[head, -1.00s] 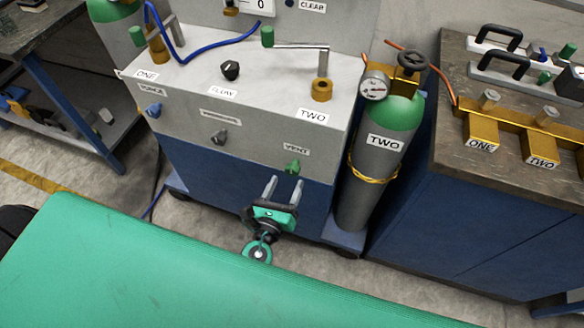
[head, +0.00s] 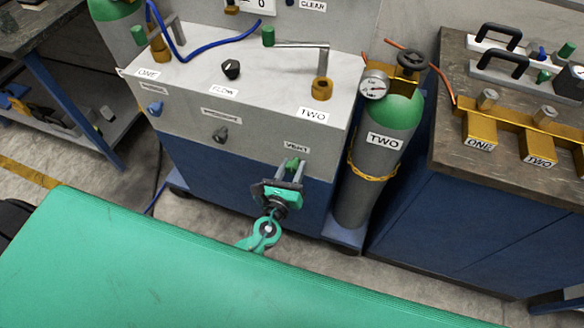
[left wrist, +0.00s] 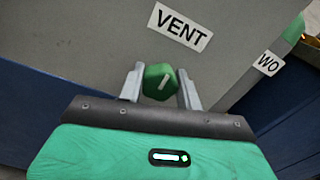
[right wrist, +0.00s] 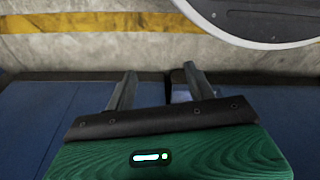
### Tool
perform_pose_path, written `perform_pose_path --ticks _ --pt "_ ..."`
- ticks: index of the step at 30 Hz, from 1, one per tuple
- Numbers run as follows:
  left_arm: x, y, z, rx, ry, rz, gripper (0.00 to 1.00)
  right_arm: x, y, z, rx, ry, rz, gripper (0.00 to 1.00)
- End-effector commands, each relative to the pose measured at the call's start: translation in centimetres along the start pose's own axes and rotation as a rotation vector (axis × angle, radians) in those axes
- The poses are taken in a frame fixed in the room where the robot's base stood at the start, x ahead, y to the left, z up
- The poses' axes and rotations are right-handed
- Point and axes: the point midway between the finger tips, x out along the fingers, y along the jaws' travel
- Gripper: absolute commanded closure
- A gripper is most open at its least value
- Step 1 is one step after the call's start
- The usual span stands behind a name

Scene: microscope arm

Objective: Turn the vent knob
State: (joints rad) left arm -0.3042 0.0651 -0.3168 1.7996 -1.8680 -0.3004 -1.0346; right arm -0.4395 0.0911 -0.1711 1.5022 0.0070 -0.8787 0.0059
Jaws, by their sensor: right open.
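The green vent knob (head: 292,164) sits on the front panel of the grey and blue cart, just below the VENT label (head: 297,147). My left gripper (head: 289,170) reaches up to it from below. In the left wrist view the knob (left wrist: 159,82) lies between the two fingertips of my left gripper (left wrist: 160,82), with a small gap on each side. The knob's white mark (left wrist: 165,81) is tilted a little from upright. My left gripper is open. My right gripper (right wrist: 156,85) shows only in the right wrist view, open and empty.
On the same panel are a grey knob (head: 220,134) and a blue knob (head: 154,108). A grey cylinder with a green top (head: 379,155) stands right of the cart. A blue bench (head: 450,215) with brass blocks is further right.

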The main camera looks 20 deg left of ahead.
Motion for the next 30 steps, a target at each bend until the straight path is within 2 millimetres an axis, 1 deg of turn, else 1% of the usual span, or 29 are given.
perform_pose_path --ticks 8,9,17,23,30 --pt "0.0 0.0 -0.1 -0.029 -0.001 0.0 0.88 0.1 0.0 -0.1 0.0 -0.007 0.0 0.45" --pt "0.0 0.1 -0.1 -0.043 -0.001 0.0 0.88 -0.2 -0.1 -0.3 0.001 -0.004 -0.001 0.45" --pt "0.0 0.1 -0.3 -0.202 -0.001 0.0 0.88 -3.9 -0.5 -2.6 0.009 0.011 -0.009 0.45" --pt "0.0 0.1 -0.3 -0.386 -0.001 -0.001 0.88 -7.9 -0.8 -4.2 0.014 0.017 -0.015 0.45" --pt "0.0 0.2 -0.4 -0.615 -0.001 0.0 0.88 -11.1 -0.7 -5.5 0.014 0.056 -0.014 0.45"
